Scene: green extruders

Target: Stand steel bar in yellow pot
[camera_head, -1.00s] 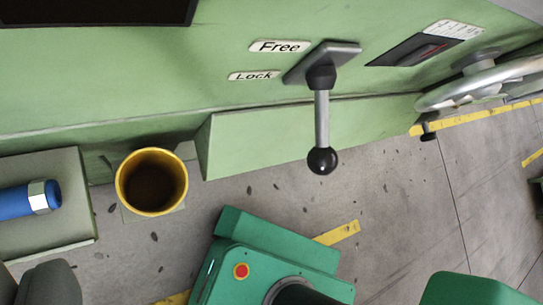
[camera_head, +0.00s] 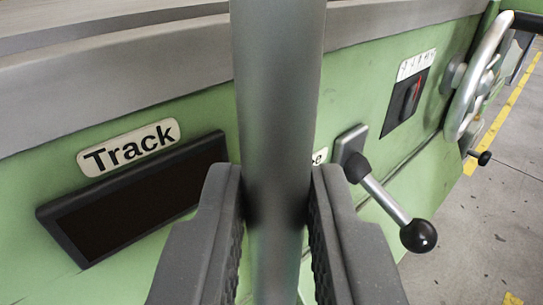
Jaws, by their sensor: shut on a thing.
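The steel bar (camera_head: 279,100) is a thick grey cylinder that runs from the top edge to the bottom edge of the view. My gripper (camera_head: 277,200) is shut on it, with one dark ridged jaw on each side of the bar. The bar's ends are out of view. The yellow pot is not in view now.
A green machine with a grey top ledge (camera_head: 120,75) fills the background. It carries a "Track" label (camera_head: 128,147), a dark recessed panel (camera_head: 135,200), a black-knobbed lever (camera_head: 385,200) and a handwheel (camera_head: 478,85). Grey floor (camera_head: 470,225) shows at right.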

